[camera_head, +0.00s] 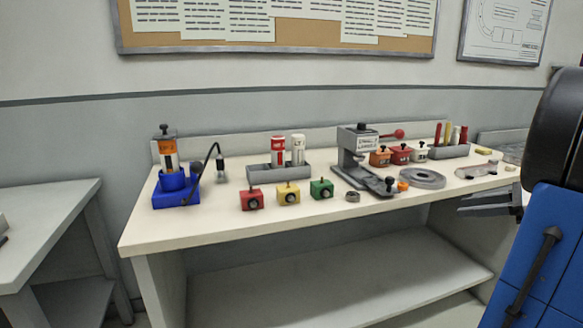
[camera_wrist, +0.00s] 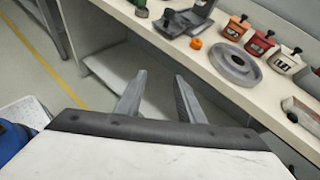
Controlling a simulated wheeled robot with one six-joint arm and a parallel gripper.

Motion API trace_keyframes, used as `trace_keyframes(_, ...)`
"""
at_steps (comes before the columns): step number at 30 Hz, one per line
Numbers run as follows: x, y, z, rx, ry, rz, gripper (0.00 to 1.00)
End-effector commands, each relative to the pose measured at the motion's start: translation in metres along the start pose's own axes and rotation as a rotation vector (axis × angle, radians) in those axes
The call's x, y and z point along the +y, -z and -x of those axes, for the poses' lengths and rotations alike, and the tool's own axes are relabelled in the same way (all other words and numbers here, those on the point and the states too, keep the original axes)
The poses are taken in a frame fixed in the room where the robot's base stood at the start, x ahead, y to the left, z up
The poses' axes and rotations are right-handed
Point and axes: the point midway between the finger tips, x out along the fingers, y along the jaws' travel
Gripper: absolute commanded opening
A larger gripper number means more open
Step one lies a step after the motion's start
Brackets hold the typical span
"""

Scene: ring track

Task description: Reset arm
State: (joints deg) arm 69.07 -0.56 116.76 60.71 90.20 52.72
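My gripper (camera_head: 487,204) juts out from the right side of the head view, close to the front right edge of the workbench (camera_head: 215,232). In the wrist view my gripper (camera_wrist: 160,78) shows two grey fingers spread apart with nothing between them. It is open and empty, in front of and apart from the bench edge. My blue arm covers the right edge of the head view.
On the bench stand a blue device (camera_head: 176,190), red (camera_head: 251,199), yellow (camera_head: 288,194) and green (camera_head: 321,189) blocks, a grey press (camera_head: 357,150), an orange piece (camera_head: 403,186) and a round grey ring (camera_head: 422,179). The lower shelf (camera_head: 330,280) is bare.

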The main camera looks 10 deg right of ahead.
Motion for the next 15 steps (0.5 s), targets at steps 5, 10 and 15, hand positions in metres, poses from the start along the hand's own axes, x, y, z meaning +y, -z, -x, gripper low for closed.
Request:
trace_keyframes(5,0.038,-0.014,-0.04,0.083,-0.09,0.138,0.35)
trace_keyframes(10,0.089,-0.024,-0.079,0.18,-0.201,0.325,0.35)
trace_keyframes(15,0.139,-0.027,-0.107,0.264,-0.31,0.528,0.35)
